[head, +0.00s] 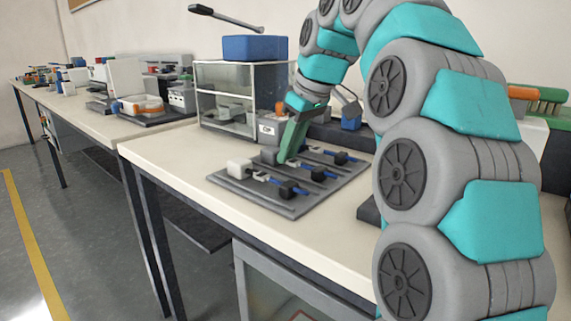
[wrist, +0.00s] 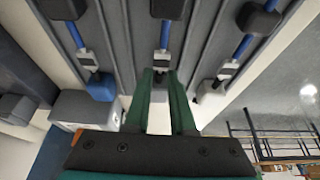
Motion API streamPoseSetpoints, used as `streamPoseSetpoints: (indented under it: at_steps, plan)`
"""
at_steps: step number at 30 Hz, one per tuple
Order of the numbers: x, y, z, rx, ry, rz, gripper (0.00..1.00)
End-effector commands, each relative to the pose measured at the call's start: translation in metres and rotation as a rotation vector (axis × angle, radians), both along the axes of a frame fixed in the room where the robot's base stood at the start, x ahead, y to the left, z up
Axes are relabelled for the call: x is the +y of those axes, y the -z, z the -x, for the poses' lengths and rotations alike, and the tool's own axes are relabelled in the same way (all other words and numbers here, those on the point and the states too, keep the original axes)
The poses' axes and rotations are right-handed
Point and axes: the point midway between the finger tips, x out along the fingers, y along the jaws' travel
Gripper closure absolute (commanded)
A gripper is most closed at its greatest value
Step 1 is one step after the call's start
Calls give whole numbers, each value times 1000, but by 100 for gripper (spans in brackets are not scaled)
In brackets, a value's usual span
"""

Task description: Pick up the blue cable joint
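A grey ribbed board (head: 262,196) on the bench holds three short cables with black blocks and small light connectors. In the wrist view a blue block, the blue cable joint (wrist: 101,87), sits at the end of the left cable. In the head view my gripper (head: 290,152) reaches down at the board and I cannot make out the blue joint.
A glass-sided cabinet (head: 212,105) with a blue box (head: 255,48) on top stands behind the board. A grey machine (head: 271,129) is close beside my gripper. The bench (head: 300,240) is clear in front of the board. More equipment stands on the left bench.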

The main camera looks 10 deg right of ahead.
Motion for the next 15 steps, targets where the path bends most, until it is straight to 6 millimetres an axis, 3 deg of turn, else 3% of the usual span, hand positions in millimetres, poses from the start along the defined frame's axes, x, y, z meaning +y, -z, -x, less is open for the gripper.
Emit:
streamPoseSetpoints:
  at_steps: [3,11,15]
  plan:
    - [2,10,-2,2,0,0,78]
    - [3,11,-4,0,0,0,79]
    - [3,11,-4,0,0,0,94]
